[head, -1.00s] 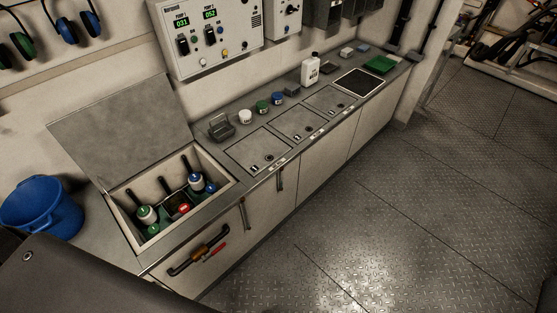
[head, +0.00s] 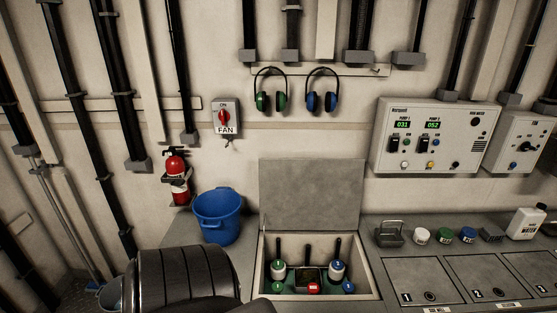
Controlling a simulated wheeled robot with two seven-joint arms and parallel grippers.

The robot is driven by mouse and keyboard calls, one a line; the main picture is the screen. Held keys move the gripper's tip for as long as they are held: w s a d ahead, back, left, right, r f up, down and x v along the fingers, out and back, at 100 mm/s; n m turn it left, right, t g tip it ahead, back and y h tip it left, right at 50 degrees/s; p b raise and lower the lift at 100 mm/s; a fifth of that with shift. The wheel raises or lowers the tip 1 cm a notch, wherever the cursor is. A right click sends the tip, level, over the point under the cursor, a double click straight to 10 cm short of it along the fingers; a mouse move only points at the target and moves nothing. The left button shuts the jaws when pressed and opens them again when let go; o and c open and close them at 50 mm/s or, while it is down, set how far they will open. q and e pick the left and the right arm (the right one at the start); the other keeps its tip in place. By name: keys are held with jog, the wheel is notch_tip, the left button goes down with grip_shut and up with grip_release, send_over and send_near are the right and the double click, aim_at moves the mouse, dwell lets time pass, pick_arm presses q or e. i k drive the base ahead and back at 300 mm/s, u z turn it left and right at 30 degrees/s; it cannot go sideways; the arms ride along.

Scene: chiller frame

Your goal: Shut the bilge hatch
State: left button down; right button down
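The hatch lid (head: 311,195) is a grey square panel. It stands open, raised upright against the wall at the back edge of its well (head: 372,287). Inside the well sit white bottle-like items with green and blue bands (head: 337,271), a red-topped item (head: 313,288) and dark handles. A dark rounded shape at the bottom left, probably part of my own body, covers the counter's front there. Neither of my grippers shows in the head view.
A blue bucket (head: 218,217) stands left of the open lid. Shut hatch panels (head: 419,281) lie to the right, with a caddy (head: 390,233), small jars (head: 445,236) and a white jug (head: 526,222) behind them. A control box (head: 428,138) hangs above. A fire extinguisher (head: 176,178) is on the wall.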

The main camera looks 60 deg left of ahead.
aim_at(296, 194)
jog(key=u, duration=2.95)
jog(key=i, duration=0.05)
